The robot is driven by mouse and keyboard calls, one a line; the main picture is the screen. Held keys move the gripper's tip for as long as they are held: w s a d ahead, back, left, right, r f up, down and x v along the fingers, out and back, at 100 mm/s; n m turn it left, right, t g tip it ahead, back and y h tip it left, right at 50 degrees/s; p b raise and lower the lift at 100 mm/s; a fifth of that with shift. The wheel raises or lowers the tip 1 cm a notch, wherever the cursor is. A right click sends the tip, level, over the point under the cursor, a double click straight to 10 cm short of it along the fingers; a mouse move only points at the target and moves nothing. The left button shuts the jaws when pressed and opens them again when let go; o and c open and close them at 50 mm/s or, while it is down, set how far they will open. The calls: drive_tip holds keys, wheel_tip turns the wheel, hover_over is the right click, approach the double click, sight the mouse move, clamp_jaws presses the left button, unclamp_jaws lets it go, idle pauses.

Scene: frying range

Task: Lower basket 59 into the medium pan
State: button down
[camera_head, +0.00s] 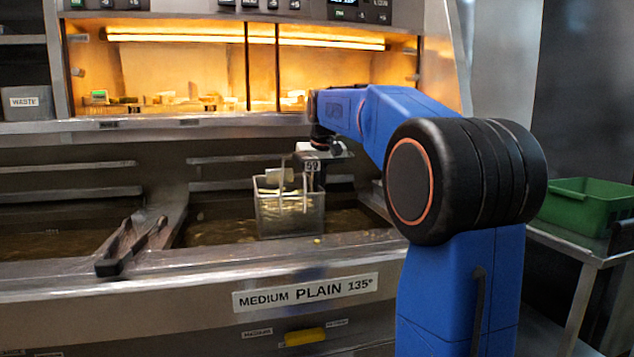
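The wire basket (289,212) hangs upright at the medium pan (215,236), with its full front wall showing. Pale food shows inside it. A small number tag (312,166) is on its handle, too small to read surely. My gripper (315,172) is above the basket at its handle and appears shut on it; the fingers are small and partly hidden. The medium pan holds brown oil and has the "MEDIUM PLAIN 135°" label (305,292) on its front. Whether the basket's bottom touches the oil is unclear.
Dark tongs (130,246) lie on the divider left of the pan, beside another oil pan (50,238). A lit heated shelf (180,100) with food is behind. A green crate (585,208) stands on a side table at right. A yellow handle (305,337) is below the label.

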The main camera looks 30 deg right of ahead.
sight(323, 191)
wheel_tip(323, 191, down, 14)
idle(1.1)
drive_tip(key=shift+f, duration=0.65)
idle(0.8)
drive_tip(key=c, duration=1.9)
unclamp_jaws()
drive_tip(key=v, duration=1.7)
drive_tip(key=shift+s+r, duration=0.15)
drive_tip(key=shift+s, duration=0.05)
